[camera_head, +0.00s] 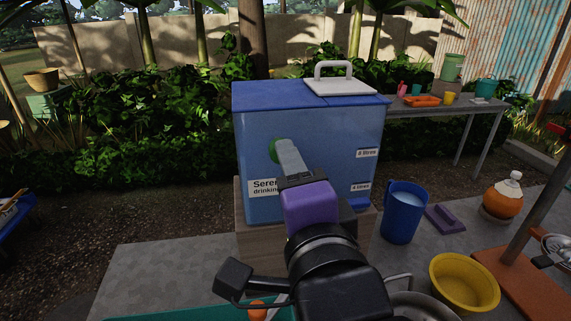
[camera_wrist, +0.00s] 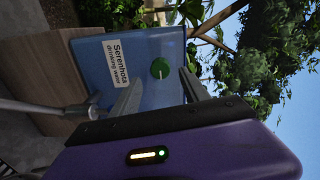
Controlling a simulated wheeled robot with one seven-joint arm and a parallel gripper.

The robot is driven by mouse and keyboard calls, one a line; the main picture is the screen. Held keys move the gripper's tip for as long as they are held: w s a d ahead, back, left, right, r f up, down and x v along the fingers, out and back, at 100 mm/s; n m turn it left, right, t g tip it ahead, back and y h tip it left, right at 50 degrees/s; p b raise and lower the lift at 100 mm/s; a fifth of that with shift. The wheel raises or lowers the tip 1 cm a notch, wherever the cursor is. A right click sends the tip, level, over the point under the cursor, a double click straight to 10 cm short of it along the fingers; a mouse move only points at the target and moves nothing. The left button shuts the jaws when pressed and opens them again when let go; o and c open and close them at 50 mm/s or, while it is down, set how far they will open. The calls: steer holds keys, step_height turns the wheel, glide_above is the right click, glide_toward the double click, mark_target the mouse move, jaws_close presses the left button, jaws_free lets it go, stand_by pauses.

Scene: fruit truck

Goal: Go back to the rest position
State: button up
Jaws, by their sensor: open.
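My gripper (camera_head: 285,145) is stretched forward over the table, in front of the blue water dispenser (camera_head: 345,120). In the wrist view, which is turned sideways, my gripper (camera_wrist: 161,75) shows two grey fingers spread apart with nothing between them. The dispenser (camera_wrist: 105,62) lies beyond them with its label and a round green part (camera_wrist: 160,68), which appears between the fingers. In the head view the green part (camera_head: 275,151) is partly hidden by the fingers. I cannot tell whether they touch it.
The dispenser stands on a wooden block (camera_head: 248,240). To its right are a blue mug (camera_head: 402,215) with pale contents, a purple block (camera_head: 445,218), a yellow bowl (camera_head: 464,284) and an orange round bottle (camera_head: 503,204). A metal pan (camera_head: 418,306) is close to my arm.

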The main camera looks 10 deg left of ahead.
steer(key=shift+s, duration=0.35)
step_height(320, 180, up, 5)
steer(key=s+n+t+y, duration=0.1)
steer(key=n+t+y, duration=0.1)
steer(key=n, duration=0.3)
steer(key=s+d+f+n, duration=0.5)
steer(key=s+d+f, duration=0.1)
steer(key=f, duration=0.4)
steer(key=s+d+f+n, duration=0.5)
steer(key=f+n, duration=0.1)
steer(key=f, duration=0.3)
steer(key=s+d+f+m+g+h, duration=0.1)
steer(key=s+d+f+h, duration=0.1)
steer(key=s+d+f, duration=0.2)
steer(key=s+d+f+m+g+h, duration=0.1)
steer(key=s+d+f, duration=0.3)
steer(key=s, duration=0.6)
steer(key=s+d+f+g+h, duration=0.2)
steer(key=s+d+f+h, duration=0.2)
steer(key=s+f, duration=0.3)
steer(key=shift+m, duration=0.4)
